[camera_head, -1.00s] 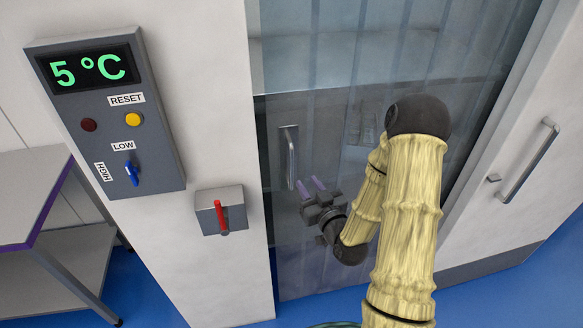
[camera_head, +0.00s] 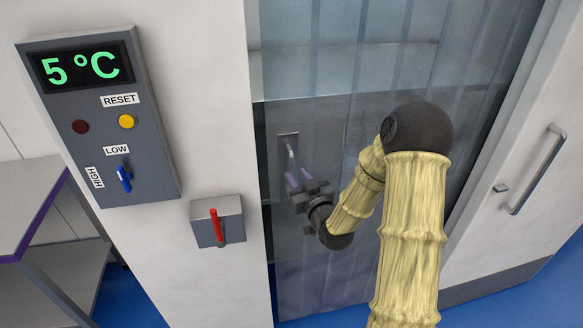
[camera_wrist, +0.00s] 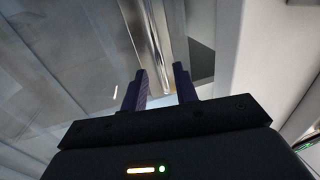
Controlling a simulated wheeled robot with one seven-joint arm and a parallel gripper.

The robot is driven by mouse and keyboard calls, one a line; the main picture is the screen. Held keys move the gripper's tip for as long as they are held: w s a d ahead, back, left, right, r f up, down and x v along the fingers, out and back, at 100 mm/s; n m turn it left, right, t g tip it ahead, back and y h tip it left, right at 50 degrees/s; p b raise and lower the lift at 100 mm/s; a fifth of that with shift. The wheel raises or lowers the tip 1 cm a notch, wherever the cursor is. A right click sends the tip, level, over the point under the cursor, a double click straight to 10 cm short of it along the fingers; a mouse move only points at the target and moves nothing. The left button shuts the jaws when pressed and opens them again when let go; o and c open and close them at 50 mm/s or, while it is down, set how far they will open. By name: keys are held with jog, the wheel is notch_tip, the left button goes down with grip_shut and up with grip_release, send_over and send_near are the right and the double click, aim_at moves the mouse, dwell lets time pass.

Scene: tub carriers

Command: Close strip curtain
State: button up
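The clear strip curtain (camera_head: 330,60) hangs in vertical strips across the doorway. A metal handle (camera_head: 291,155) on a plate is at its left side, close to the white door frame. My gripper (camera_head: 298,179) is just below and in front of the handle in the head view. In the wrist view my gripper (camera_wrist: 164,78) has its two purple fingers apart, with nothing held. The handle (camera_wrist: 150,40) shows ahead, its lower end lined up with the gap between the fingers. I cannot tell whether the fingers touch it.
A grey control box (camera_head: 100,120) reading 5 °C and a small box with a red lever (camera_head: 217,222) are on the wall left of the doorway. A white door (camera_head: 520,150) with a long handle stands at the right. A shelved table (camera_head: 25,200) is at far left.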

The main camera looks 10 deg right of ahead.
aim_at(292, 170)
jog(key=w, duration=0.2)
jog(key=w+a+p, duration=0.1)
jog(key=w, duration=0.1)
jog(key=shift+w, duration=0.2)
jog(key=shift+c, duration=0.4)
grip_shut()
